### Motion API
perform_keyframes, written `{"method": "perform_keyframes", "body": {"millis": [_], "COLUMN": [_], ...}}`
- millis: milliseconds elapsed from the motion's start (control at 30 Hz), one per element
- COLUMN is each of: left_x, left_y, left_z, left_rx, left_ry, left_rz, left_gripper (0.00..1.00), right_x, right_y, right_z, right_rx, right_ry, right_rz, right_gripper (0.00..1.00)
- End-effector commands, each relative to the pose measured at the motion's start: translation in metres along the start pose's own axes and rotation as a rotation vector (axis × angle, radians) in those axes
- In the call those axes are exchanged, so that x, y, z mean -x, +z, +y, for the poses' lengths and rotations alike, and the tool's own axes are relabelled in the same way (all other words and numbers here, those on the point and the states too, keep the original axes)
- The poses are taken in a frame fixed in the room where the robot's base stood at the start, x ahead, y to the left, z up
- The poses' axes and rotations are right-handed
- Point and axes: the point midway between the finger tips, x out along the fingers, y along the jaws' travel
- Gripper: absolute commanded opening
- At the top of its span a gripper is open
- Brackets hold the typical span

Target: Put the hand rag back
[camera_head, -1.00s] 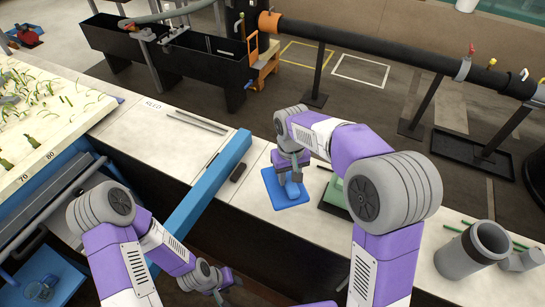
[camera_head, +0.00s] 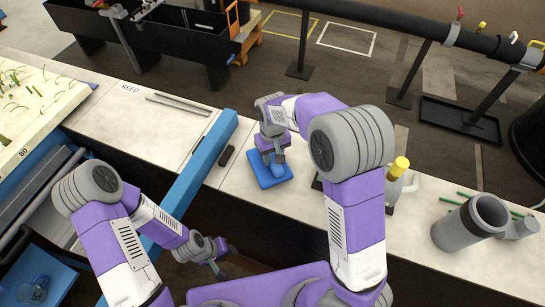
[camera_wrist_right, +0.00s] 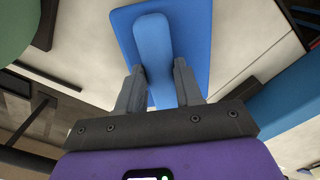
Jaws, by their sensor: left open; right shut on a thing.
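The hand rag (camera_head: 278,169) looks like a folded, lighter blue strip. It lies over a flat blue square mat (camera_head: 266,181) on the pale bench; whether it touches the mat I cannot tell. My right gripper (camera_head: 273,158) points down over the mat and is shut on the rag. In the right wrist view the rag (camera_wrist_right: 153,42) passes between the two grey fingers of the right gripper (camera_wrist_right: 157,88), with the blue mat (camera_wrist_right: 192,30) behind it. My left gripper (camera_head: 218,262) is open, low in front of the bench, away from the rag.
A blue beam (camera_head: 203,165) crosses the bench left of the mat, with a small black object (camera_head: 227,155) beside it. A yellow-capped item (camera_head: 400,166) stands to the right, partly behind my right arm. A grey cylinder (camera_head: 468,223) stands further right.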

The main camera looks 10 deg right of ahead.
Motion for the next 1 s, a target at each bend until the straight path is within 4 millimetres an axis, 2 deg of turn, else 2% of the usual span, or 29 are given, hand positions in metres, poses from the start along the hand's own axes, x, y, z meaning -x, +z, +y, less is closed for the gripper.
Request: {"method": "perform_keyframes", "body": {"millis": [100, 467, 500, 633, 900, 1000], "left_x": [-0.0010, -0.0033, -0.0026, -0.0023, -0.0019, 0.0003], "left_y": [-0.0001, -0.0002, -0.0002, -0.0002, -0.0001, 0.0000], "left_z": [-0.0004, -0.0012, -0.0009, -0.0008, -0.0007, 0.0002], "left_rx": [0.000, 0.000, 0.000, 0.000, 0.000, 0.000], "left_ry": [0.000, 0.000, 0.000, 0.000, 0.000, 0.000], "left_rz": [0.000, 0.000, 0.000, 0.000, 0.000, 0.000], "left_gripper": [0.43, 0.43, 0.43, 0.43, 0.43, 0.43], "right_x": [-0.0080, -0.0118, -0.0108, -0.0105, -0.0097, -0.0037], "right_y": [-0.0003, -0.0003, -0.0002, -0.0002, -0.0003, -0.0007], "right_z": [0.0000, -0.0001, -0.0001, -0.0002, -0.0002, -0.0003], "right_rx": [0.000, 0.000, 0.000, 0.000, 0.000, 0.000], "right_ry": [-0.001, -0.001, -0.001, -0.001, -0.001, -0.001], "right_rz": [0.002, 0.002, 0.002, 0.002, 0.002, 0.004], "right_gripper": [0.13, 0.13, 0.41, 0.61, 0.61, 0.61]}}
